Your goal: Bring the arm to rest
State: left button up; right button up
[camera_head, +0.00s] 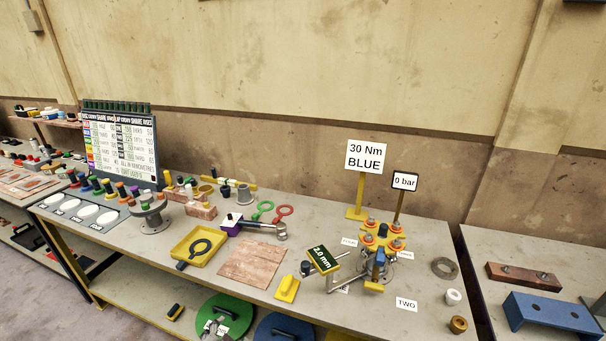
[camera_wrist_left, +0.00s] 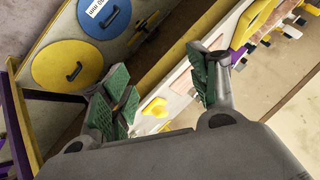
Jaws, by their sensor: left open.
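My left gripper (camera_wrist_left: 163,88) shows in the left wrist view, its two green-padded fingers spread apart with nothing between them. The workbench (camera_head: 330,232) lies beyond the fingers in that view, seen at a steep tilt, and the gripper looks clear of it. A yellow block (camera_wrist_left: 156,107) shows in the gap between the fingers, farther off. Neither of my arms shows in the head view. My right gripper is in no view.
Signs (camera_head: 366,157) stand at the back. Round green (camera_head: 222,318) and blue (camera_head: 284,328) lids sit below the front edge.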

pick_arm(q)
jog(key=shift+s+a+f+n+g, duration=1.5)
jog(key=shift+s+n+g, duration=1.45)
jog(key=shift+s, duration=1.65)
notch_tip(320, 180, down, 32)
jog(key=s+f+g, duration=0.1)
jog(key=s+g, duration=0.1)
jog(key=s, duration=0.1)
jog(key=s+a+f, duration=0.2)
jog(key=s+f, duration=0.8)
jog(key=s, duration=0.1)
jog(key=s+a+f, duration=0.2)
jog(key=s+f, duration=0.7)
jog(key=s, duration=0.2)
jog(key=shift+a+f+g+h, duration=0.15)
jog(key=shift+f+g+h, duration=0.15)
jog(key=shift+f+g, duration=0.05)
jog(key=shift+m, duration=0.25)
jog(key=shift+c, duration=0.3)
